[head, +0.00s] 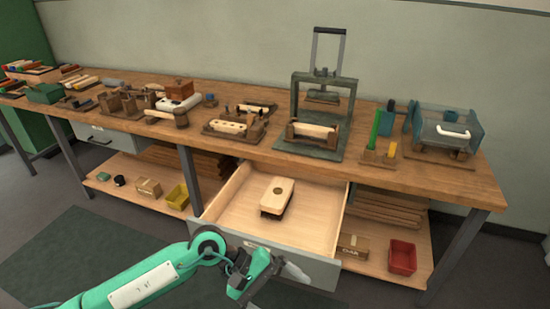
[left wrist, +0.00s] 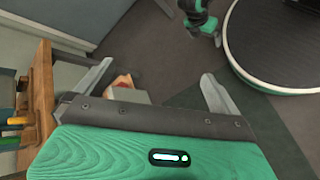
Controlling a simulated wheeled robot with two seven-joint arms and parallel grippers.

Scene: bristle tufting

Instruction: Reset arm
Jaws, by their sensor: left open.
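My left arm comes in from the lower left of the head view. Its gripper (head: 285,270) hangs in front of the open drawer's front panel. In the left wrist view the two fingers of this gripper (left wrist: 158,82) stand wide apart with nothing held between them. A brush with a pale wooden back and dark bristles (head: 277,194) lies in the open drawer (head: 235,215), apart from the gripper. My right gripper is not seen in the head view. A small green and black part at the top of the wrist view is too cropped to identify.
The long workbench (head: 440,178) carries wooden fixtures, a press frame (head: 322,100) and a clear-sided box (head: 445,130). The drawer juts out from under it. A yellow bin (head: 177,197) and a red bin (head: 402,258) stand on the lower shelf. Floor in front is clear.

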